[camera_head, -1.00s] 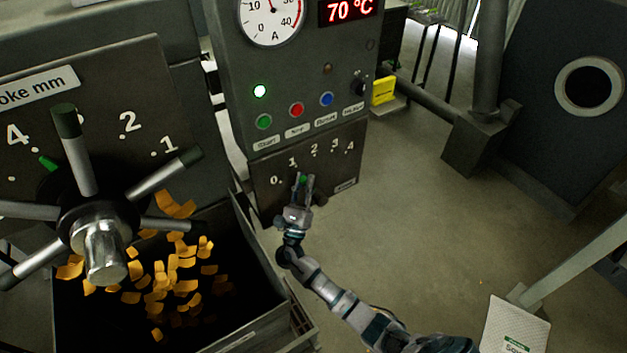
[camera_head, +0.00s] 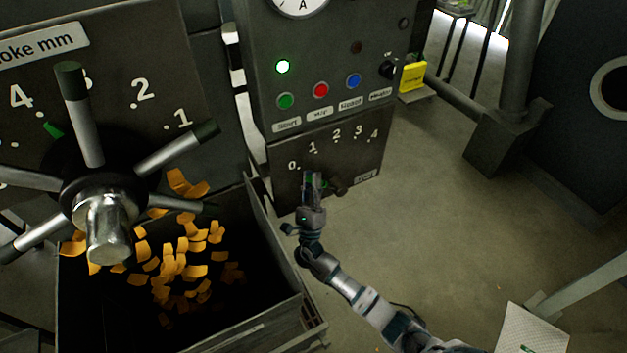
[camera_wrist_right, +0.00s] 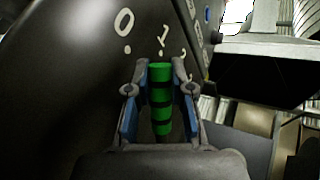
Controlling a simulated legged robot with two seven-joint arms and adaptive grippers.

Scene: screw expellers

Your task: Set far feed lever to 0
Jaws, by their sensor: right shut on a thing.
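The far feed panel (camera_head: 352,158) is a dark plate with a scale from 0 to 4, below the row of buttons. Its lever has a green, black-banded handle (camera_wrist_right: 161,100), seen between the fingers in the right wrist view. My right gripper (camera_head: 312,180) is shut on this handle, just below the 0 and 1 marks in the head view. In the wrist view the handle's tip lies under the 1, with the 0 to its left. The gripper hides most of the lever in the head view, and the dark hub (camera_head: 336,187) shows to its right. My left gripper is not in view.
A large spoked handwheel (camera_head: 105,195) stands at left before another numbered plate. Below it is a dark bin (camera_head: 262,290) with orange flakes. Open floor (camera_head: 440,200) lies right of the panel.

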